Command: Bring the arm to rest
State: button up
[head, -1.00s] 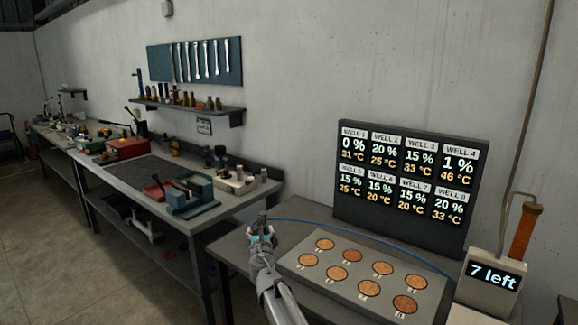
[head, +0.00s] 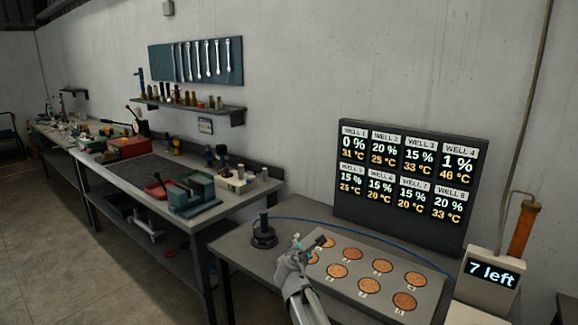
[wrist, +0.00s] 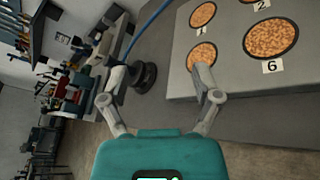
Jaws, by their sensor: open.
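My gripper (head: 312,243) is over the left part of the table in the head view, beside the left edge of the well plate. In the wrist view my gripper (wrist: 160,78) has its two fingers spread apart with nothing between them. The grey plate (head: 335,285) carries several round wells filled with orange-brown grains. In the wrist view the plate (wrist: 225,80) lies at the upper right, with labels 1, 2 and 6 showing. A dark round stand (head: 264,238) with an upright post is on the table left of my gripper; a blue hose runs from it.
A black display (head: 405,185) shows readings for the wells behind the plate. A dispenser box (head: 490,280) reading "7 left" stands at the right. A workbench (head: 215,215) with a vise and tools runs along the wall at left. Open floor lies at front left.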

jog(key=s+d+f+m+g+h, duration=0.1)
jog(key=s+d+f+m+g, duration=0.6)
jog(key=s+d+f+m, duration=0.4)
jog(key=s+d+f+m+g+y, duration=0.1)
jog(key=s+f+m+g+y, duration=0.2)
jog(key=s+m, duration=0.4)
jog(key=s+f+m+g+y, duration=0.1)
jog(key=s+m+g+y, duration=0.1)
jog(key=s+m+g, duration=0.35)
jog(key=s+f+b, duration=0.4)
jog(key=f+b, duration=0.6)
notch_tip(320, 180, up, 13)
jog(key=p, duration=1.2)
jog(key=shift+w+m+p, duration=0.15)
jog(key=shift+m+p, duration=0.15)
jog(key=shift+m, duration=0.15)
jog(key=shift+d+f+t, duration=0.1)
jog(key=shift+t, duration=0.15)
